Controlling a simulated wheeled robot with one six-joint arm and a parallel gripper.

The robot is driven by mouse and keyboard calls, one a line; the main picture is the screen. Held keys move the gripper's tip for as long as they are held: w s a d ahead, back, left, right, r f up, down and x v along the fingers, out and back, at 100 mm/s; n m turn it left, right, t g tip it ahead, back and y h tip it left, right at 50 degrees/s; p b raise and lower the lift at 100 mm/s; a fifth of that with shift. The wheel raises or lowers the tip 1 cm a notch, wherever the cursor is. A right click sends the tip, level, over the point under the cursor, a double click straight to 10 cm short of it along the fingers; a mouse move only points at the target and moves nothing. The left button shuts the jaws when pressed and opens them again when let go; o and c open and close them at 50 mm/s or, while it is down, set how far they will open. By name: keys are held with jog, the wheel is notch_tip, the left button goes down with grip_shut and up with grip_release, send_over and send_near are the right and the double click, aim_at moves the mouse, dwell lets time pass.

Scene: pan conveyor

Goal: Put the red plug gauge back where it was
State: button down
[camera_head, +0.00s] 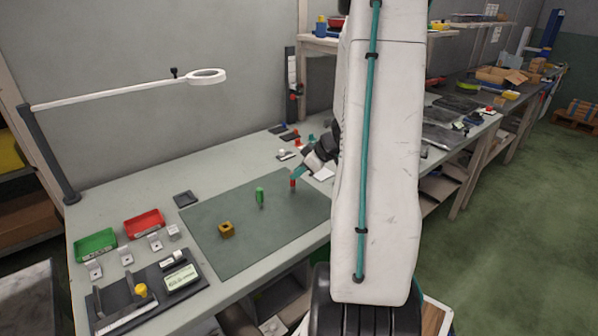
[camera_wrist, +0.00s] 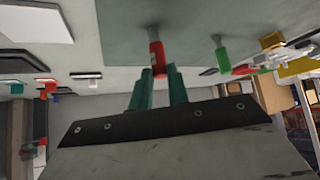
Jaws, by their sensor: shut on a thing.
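The red plug gauge (camera_head: 293,184) is at my gripper's tip over the right part of the dark green mat (camera_head: 215,262). In the wrist view the gauge (camera_wrist: 156,52) sits between my gripper's teal fingers (camera_wrist: 161,72), which are shut on its red handle. Its grey end points away from the fingers, toward the mat. I cannot tell whether that end touches the mat. A green plug gauge (camera_head: 260,195) stands upright on the mat to the left; it also shows in the wrist view (camera_wrist: 223,61). A brass-coloured block (camera_head: 227,230) with a dark hole on top sits nearer the front.
A green tray (camera_head: 96,246) and a red tray (camera_head: 144,223) stand at the left, with small metal parts and a dark instrument holder in front. A ring lamp (camera_head: 207,77) overhangs the bench. Small coloured items lie behind the mat. The mat's middle is mostly clear.

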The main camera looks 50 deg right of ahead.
jog(key=shift+f, duration=0.2)
jog(key=c, duration=1.3)
grip_release()
jog(key=shift+c, duration=0.2)
jog(key=shift+r, duration=0.15)
